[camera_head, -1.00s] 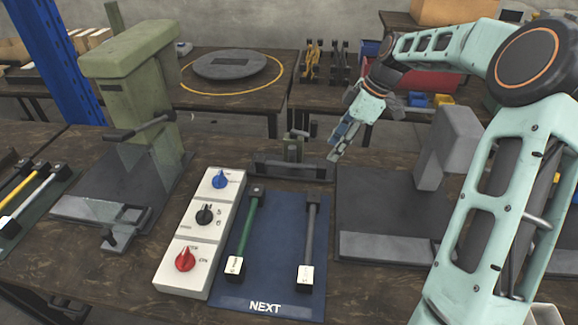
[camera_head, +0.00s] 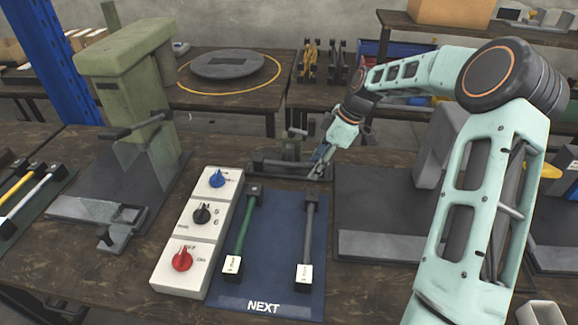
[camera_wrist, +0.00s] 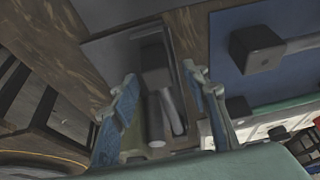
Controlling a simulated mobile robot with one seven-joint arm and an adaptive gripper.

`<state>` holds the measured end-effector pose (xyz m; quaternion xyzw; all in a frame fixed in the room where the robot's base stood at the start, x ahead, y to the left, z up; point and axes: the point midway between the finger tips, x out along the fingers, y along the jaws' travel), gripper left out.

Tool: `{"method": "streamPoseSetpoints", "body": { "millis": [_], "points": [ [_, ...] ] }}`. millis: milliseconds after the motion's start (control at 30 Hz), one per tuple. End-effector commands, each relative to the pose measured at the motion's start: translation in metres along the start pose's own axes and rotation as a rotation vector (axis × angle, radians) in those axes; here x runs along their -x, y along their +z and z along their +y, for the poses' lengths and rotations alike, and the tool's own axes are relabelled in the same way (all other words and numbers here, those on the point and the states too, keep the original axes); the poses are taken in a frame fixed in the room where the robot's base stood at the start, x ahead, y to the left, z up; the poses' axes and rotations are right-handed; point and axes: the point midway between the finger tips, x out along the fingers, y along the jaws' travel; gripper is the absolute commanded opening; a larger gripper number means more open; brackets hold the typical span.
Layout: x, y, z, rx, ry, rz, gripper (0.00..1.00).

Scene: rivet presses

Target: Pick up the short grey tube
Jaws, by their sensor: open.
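A grey tube (camera_head: 309,232) lies on the right side of the blue mat marked NEXT, with a black block at its far end and a white-labelled block at its near end. In the wrist view, part of the tube (camera_wrist: 302,43) and its black end block show at the upper right. My gripper (camera_head: 319,170) is open, just beyond the far edge of the mat, close to the tube's far end. In the wrist view, my gripper (camera_wrist: 163,80) has its fingers apart over a dark fixture, and nothing is visibly held. The tube is outside the fingers.
A green tube (camera_head: 243,234) lies left of the grey one on the blue mat (camera_head: 275,260). A control box (camera_head: 190,252) with knobs stands left of the mat. A small fixture (camera_head: 268,168) stands behind it. A green press (camera_head: 140,80) and a grey press (camera_head: 436,150) flank the area.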

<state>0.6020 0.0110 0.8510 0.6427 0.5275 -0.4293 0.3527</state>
Motion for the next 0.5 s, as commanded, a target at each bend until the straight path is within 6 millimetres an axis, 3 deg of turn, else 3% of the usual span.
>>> {"method": "streamPoseSetpoints", "body": {
  "millis": [33,367,500],
  "points": [
    [0.0002,0.0001,0.0,0.0,0.0,0.0,0.39],
    [0.0004,0.0002,-0.0001,0.0,0.0,0.0,0.02],
    [0.0008,-0.0002,0.0001,0.0,0.0,0.0,0.0]
  ]
}}
